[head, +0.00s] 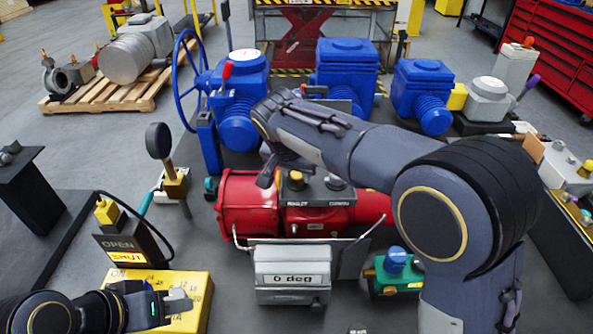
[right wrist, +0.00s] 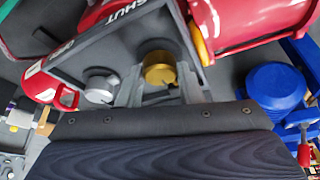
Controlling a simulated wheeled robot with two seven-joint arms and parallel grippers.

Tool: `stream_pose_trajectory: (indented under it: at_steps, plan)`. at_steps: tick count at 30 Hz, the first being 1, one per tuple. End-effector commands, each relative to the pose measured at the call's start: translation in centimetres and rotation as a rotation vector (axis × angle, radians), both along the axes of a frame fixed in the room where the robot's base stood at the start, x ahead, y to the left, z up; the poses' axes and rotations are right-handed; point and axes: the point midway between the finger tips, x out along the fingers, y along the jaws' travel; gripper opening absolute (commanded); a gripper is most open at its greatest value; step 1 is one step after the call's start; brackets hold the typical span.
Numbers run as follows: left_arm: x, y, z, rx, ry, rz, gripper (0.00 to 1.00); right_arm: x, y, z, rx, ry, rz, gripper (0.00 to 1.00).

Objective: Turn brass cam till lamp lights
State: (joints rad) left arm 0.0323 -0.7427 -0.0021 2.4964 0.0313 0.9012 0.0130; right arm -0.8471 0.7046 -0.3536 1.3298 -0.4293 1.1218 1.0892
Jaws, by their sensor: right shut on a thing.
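The brass cam (right wrist: 158,68) is a short round knob on a dark plate marked SHUT in the right wrist view. My right gripper (right wrist: 158,90) has one finger on each side of the cam and is shut on it. In the head view the cam (head: 296,177) sits on top of the red actuator (head: 250,205), with the right gripper (head: 268,177) at its left. The lamp box (head: 122,245) at left has a dark OPEN panel and a SHUT panel glowing yellow. My left gripper (head: 172,305) is at lower left; its finger gap is unclear.
A grey knob (right wrist: 100,85) is beside the cam on the same plate. A grey readout (head: 291,275) showing 0 deg stands in front of the actuator. A yellow box (head: 190,285) lies close to my left gripper. Blue valve units (head: 345,70) stand behind.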

Motion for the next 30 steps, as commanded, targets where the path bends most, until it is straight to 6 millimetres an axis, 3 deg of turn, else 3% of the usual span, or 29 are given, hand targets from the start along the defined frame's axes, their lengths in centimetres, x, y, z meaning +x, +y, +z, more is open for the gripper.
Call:
stream_pose_trajectory:
  at_steps: [3, 13, 24, 30]
  plan:
    - [0.0, 0.0, 0.0, 0.0, 0.0, 0.0, 0.36, 0.0, 0.0, 0.1, 0.002, -0.003, 0.0, 0.42]
    - [0.0, 0.0, -0.1, 0.0, 0.0, 0.0, 0.36, -0.1, 0.1, 0.5, 0.001, -0.003, 0.002, 0.42]
    - [0.0, 0.0, -0.7, 0.0, 0.0, 0.0, 0.36, -2.2, 1.0, 5.9, 0.004, -0.005, 0.001, 0.42]
    - [0.0, 0.0, -0.8, 0.0, 0.0, 0.0, 0.36, -2.7, 1.2, 7.3, 0.003, -0.003, 0.002, 0.42]
